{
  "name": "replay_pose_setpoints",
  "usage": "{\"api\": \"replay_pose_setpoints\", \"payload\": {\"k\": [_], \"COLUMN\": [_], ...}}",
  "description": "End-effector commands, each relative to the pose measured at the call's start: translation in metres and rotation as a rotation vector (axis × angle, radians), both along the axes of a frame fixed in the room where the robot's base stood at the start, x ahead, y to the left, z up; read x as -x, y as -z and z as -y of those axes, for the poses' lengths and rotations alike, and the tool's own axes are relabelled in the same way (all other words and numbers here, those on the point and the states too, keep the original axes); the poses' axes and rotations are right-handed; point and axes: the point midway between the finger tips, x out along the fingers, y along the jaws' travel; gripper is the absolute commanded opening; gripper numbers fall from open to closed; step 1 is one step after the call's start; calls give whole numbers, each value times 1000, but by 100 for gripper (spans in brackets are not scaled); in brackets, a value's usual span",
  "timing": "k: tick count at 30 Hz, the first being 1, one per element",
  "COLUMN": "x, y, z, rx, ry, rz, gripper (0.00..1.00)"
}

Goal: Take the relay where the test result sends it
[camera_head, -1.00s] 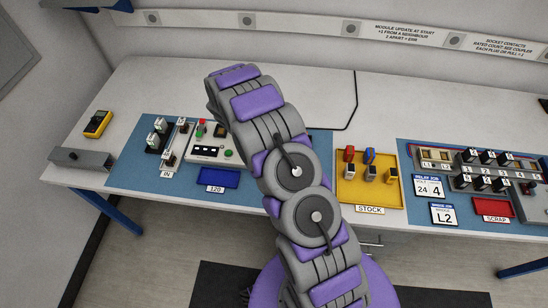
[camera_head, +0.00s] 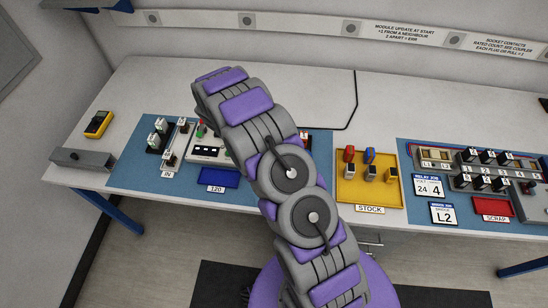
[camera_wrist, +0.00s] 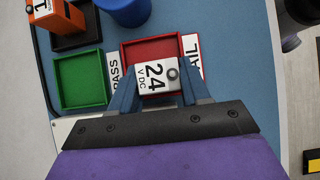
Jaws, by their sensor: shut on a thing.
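My gripper (camera_wrist: 158,90) is shut on a white relay (camera_wrist: 150,76) marked 24 V DC, seen in the wrist view. The relay overlaps the red tray (camera_wrist: 139,46); its height above the tray is unclear. The red tray has a label (camera_wrist: 192,55) partly covered, showing "AIL". A green tray (camera_wrist: 81,80) lies to the left beside a label reading "PASS" (camera_wrist: 114,75). In the head view my arm hides the gripper, the relay and both these trays. The test unit (camera_head: 208,150) has a dark display too small to read.
The yellow stock tray (camera_head: 356,198), the relay panel (camera_head: 480,168) and a red scrap tray (camera_head: 492,208) stand right.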

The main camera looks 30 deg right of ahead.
Motion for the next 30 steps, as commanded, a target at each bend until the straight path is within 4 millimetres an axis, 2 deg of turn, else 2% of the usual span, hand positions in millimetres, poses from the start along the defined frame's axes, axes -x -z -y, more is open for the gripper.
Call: {"api": "replay_pose_setpoints", "payload": {"k": [3,13,25,30], "x": [0,0,0,0], "y": [-1,1,0,1], "z": [-3,10,3,10], "rx": [1,-13,0,-5], "ry": [-2,3,-1,1], "rz": [0,0,0,0], "gripper": [6,6,6,6]}}
